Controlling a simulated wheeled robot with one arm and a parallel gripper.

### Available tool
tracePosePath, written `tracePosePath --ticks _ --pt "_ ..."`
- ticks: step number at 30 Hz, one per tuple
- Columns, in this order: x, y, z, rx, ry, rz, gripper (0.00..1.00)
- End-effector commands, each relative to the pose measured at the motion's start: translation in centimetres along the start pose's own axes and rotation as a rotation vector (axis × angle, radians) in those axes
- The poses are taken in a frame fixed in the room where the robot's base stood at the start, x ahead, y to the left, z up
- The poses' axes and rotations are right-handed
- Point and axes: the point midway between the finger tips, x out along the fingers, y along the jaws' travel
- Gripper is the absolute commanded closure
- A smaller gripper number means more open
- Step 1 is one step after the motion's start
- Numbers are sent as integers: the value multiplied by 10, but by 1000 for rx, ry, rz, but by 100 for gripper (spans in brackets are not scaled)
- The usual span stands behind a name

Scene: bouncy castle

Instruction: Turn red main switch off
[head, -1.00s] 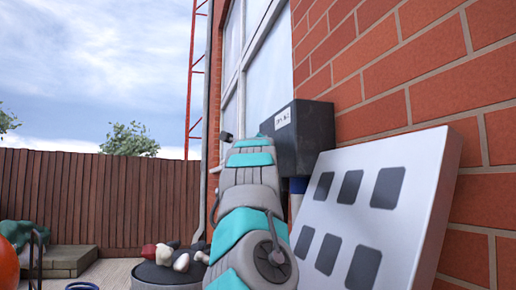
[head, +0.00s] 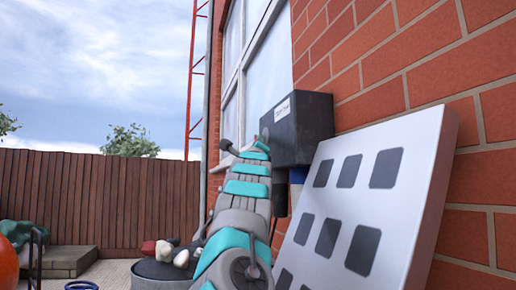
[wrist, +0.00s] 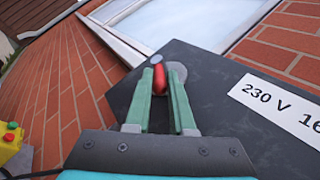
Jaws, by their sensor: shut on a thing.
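The red switch (wrist: 160,80) is a small upright red handle on a dark grey box (wrist: 215,90) with a white "230 V 16" label, beside a round grey disc. In the wrist view, my gripper (wrist: 163,75) has its two green fingers closed around the red switch, one on each side. The fingers hide part of the switch. In the head view, the dark box (head: 303,130) hangs on the brick wall at the end of my arm.
A white panel with dark squares (head: 400,215) leans at the right, close to my arm. A yellow box with red and green buttons (wrist: 12,143) shows at the left of the wrist view. A window (head: 262,65) is beside the dark box. A wooden fence (head: 100,200) stands behind.

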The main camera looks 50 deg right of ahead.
Motion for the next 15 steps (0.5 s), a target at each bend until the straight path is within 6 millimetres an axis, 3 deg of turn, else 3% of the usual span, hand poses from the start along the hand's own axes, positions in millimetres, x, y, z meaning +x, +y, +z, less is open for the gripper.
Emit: tracePosePath --ticks 1,15 --pt "-1 8 -3 11 -15 -25 100" --pt "4 15 -6 96 -136 -261 100"
